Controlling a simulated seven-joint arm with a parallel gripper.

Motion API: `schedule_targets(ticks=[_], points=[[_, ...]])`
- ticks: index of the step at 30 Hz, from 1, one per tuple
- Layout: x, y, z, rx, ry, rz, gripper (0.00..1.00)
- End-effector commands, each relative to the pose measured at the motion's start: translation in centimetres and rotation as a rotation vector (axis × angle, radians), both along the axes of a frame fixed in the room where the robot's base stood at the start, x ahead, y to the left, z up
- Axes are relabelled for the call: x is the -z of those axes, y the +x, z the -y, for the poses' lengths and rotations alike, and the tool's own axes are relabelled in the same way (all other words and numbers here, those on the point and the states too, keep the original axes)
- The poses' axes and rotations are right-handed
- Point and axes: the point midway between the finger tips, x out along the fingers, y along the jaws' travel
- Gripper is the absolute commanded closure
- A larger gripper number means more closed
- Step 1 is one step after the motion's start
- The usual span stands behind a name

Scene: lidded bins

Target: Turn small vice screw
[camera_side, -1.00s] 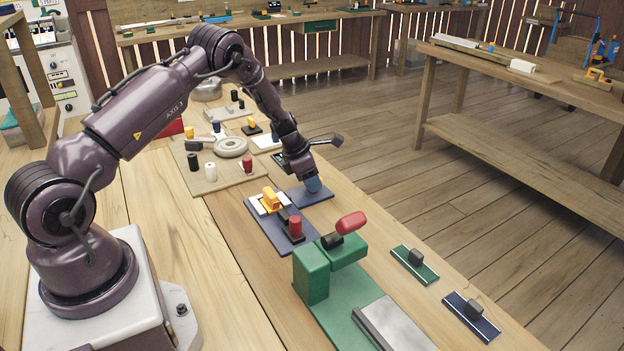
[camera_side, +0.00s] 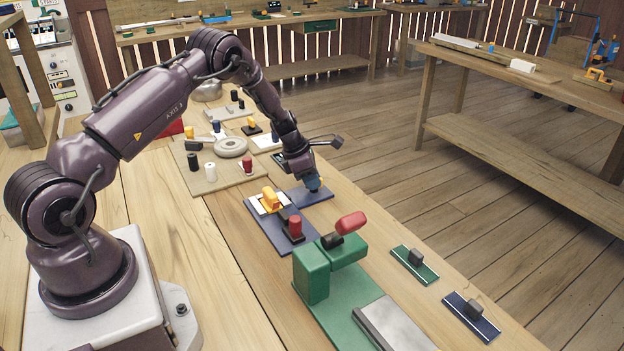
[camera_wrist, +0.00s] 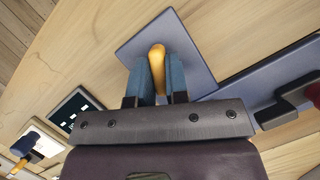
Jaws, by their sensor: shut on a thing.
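My gripper (camera_wrist: 159,72) has its two blue fingers shut around an orange-yellow handle (camera_wrist: 157,58) above a blue-grey plate (camera_wrist: 193,47). In the side view, my gripper (camera_side: 313,184) is low over the same blue plate (camera_side: 318,195), and its fingers hide the handle. The handle's lower end and its mount are hidden, so I cannot tell if it is the small vice screw. A green vice-like block (camera_side: 311,274) with a red handle (camera_side: 351,222) stands nearer the camera, apart from my gripper.
A blue board (camera_side: 266,228) with a yellow part (camera_side: 271,199) and a red knob (camera_side: 295,227) lies just beside my gripper. A beige board (camera_side: 205,185) with several pegs lies behind. Small green (camera_side: 429,275) and navy (camera_side: 484,325) plates lie at front right.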

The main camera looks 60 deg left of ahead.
Motion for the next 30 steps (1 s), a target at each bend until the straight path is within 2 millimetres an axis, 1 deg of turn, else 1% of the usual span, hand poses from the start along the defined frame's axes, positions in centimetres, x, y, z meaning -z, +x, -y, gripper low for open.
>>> schedule_targets(ticks=[5, 30], points=[[0.00, -0.02, -0.20, 0.138, 0.000, -0.001, 1.00], [0.00, 0.30, -0.38, 0.939, 0.001, -0.002, 1.00]])
